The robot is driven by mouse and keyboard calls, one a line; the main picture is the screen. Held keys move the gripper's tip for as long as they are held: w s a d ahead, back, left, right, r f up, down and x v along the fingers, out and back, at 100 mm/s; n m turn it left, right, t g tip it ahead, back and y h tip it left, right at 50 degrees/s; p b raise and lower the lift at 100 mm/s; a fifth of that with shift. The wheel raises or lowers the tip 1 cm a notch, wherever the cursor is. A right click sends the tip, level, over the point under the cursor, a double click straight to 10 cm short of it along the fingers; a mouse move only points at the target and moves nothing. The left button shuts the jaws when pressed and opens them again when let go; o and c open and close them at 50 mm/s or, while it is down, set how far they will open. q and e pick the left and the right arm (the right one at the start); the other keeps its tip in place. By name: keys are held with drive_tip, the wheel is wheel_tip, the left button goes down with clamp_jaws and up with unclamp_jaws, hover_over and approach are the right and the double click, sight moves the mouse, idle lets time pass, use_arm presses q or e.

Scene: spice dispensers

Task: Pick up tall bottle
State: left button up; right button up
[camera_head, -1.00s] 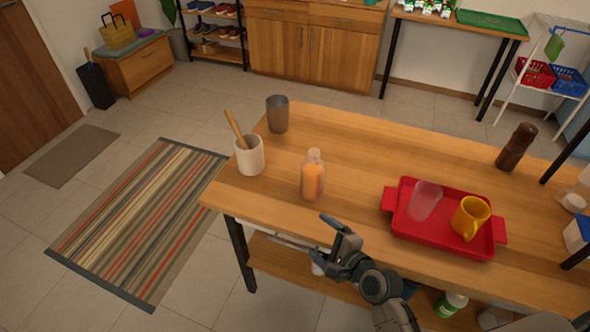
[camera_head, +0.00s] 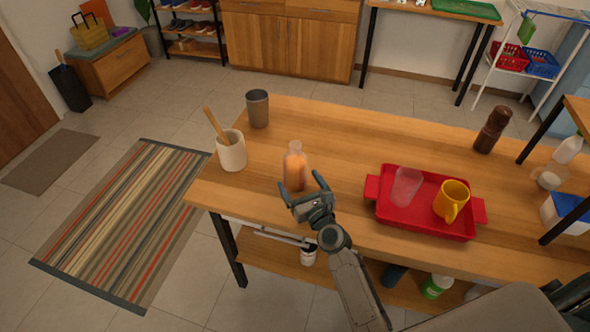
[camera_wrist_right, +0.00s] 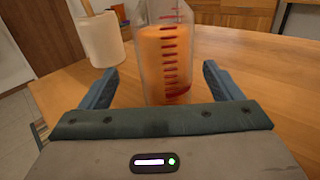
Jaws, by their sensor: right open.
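A clear bottle with orange contents (camera_head: 295,168) stands upright on the wooden table, near its front left part. In the right wrist view the bottle (camera_wrist_right: 165,60) shows red measuring marks and stands just ahead of and between my fingers. My right gripper (camera_head: 304,184) is open at the near side of the bottle; its fingers point at it. The right gripper (camera_wrist_right: 158,85) also shows open in the wrist view, with no grip on the bottle. A tall dark brown pepper mill (camera_head: 491,130) stands at the back right of the table. My left gripper is not in view.
A white crock with a wooden utensil (camera_head: 231,152) stands left of the bottle, and a grey cup (camera_head: 257,108) behind it. A red tray (camera_head: 384,214) with a clear cup (camera_head: 405,187) and a yellow mug (camera_head: 451,202) lies to the right. The table's middle back is clear.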

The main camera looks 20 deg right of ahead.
sight(295, 171)
drive_tip(key=w, duration=0.5)
drive_tip(key=shift+w+f, duration=0.15)
drive_tip(key=shift+w, duration=0.05)
drive_tip(key=shift+s, duration=0.1)
drive_tip(key=shift+c, duration=0.9)
drive_tip(key=c, duration=1.2)
drive_tip(key=shift+r, duration=0.35)
